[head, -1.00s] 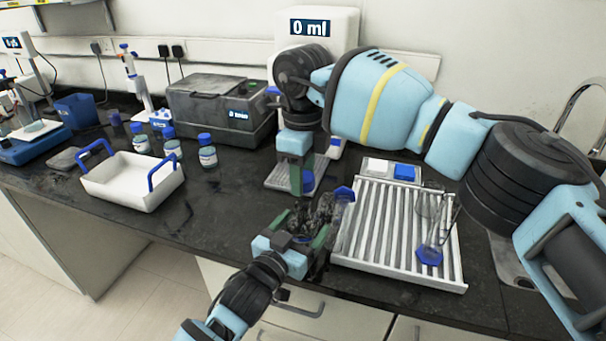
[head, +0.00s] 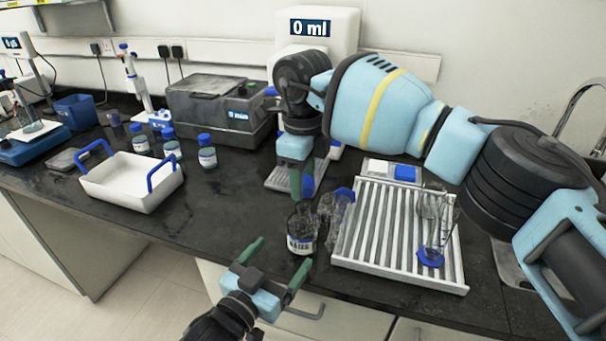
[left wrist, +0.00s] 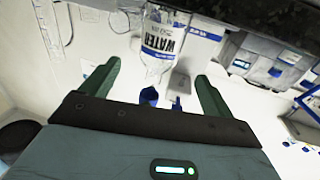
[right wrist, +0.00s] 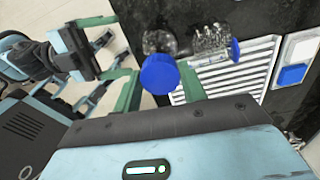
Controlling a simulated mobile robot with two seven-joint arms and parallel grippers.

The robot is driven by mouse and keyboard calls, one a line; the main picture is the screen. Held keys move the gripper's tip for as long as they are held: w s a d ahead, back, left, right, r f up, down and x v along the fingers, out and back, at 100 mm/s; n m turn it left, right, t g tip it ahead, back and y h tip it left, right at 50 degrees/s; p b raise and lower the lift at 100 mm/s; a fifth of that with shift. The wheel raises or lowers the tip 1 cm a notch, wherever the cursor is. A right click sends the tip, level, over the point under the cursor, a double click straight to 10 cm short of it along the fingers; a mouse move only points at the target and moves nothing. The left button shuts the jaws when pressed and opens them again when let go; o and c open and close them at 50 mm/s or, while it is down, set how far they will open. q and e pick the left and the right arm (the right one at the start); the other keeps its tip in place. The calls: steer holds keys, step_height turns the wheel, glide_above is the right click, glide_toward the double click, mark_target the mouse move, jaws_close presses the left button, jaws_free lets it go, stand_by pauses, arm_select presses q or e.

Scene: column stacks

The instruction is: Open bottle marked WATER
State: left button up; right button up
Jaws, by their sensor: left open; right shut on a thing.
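A clear bottle (head: 302,232) with a white label stands upright near the counter's front edge. Its label reads WATER in the left wrist view (left wrist: 165,38). My right gripper (head: 303,188) is above it and shut on a blue cap (head: 309,185); the cap also shows between the fingers in the right wrist view (right wrist: 160,75). The cap appears apart from the bottle, whose neck looks bare. My left gripper (head: 272,268) is open and empty, in front of the bottle and slightly left, with its fingers pointing towards it.
A ridged white rack (head: 395,240) stands right of the bottle, with blue-based glassware (head: 431,258) on it. More glassware with a blue part (head: 343,196) is beside the bottle. A white tray (head: 130,185) and several blue-capped bottles (head: 207,152) are left. Counter between is clear.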

arm_select(q)
steer(key=shift+v, duration=1.4)
arm_select(e)
steer(key=shift+f, duration=0.35)
arm_select(q)
steer(key=shift+f, duration=0.1)
arm_select(e)
steer(key=shift+d, duration=0.1)
